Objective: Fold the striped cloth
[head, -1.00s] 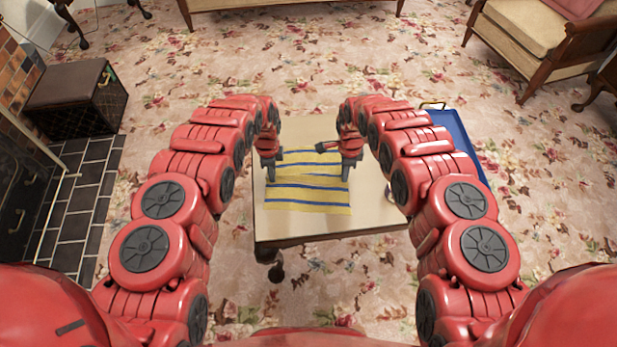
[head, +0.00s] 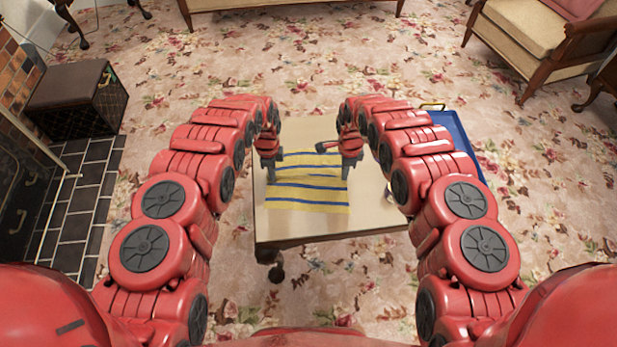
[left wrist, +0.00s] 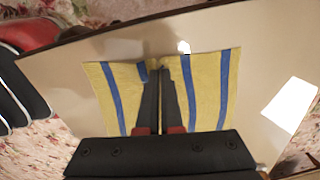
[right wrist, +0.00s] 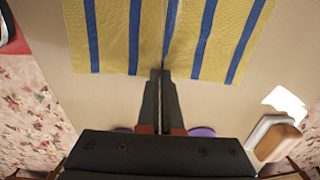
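The striped cloth (head: 308,198) is yellow with blue stripes and lies on the low cream-topped table (head: 370,215). My left gripper (head: 271,179) is at the cloth's left edge and my right gripper (head: 345,176) is at its right edge. In the left wrist view, the left fingers (left wrist: 160,66) are together with cloth (left wrist: 205,95) bunched at their tips. In the right wrist view, the right fingers (right wrist: 161,74) are together on the edge of the cloth (right wrist: 205,40). The stripes are bent between the two grippers.
A blue tray (head: 462,147) with a gold handle is right of the table. A brown-and-white object (right wrist: 275,138) and a purple one (right wrist: 202,131) show near the right gripper. A dark box (head: 75,100) stands by the fireplace at left. The tabletop in front of the cloth is bare.

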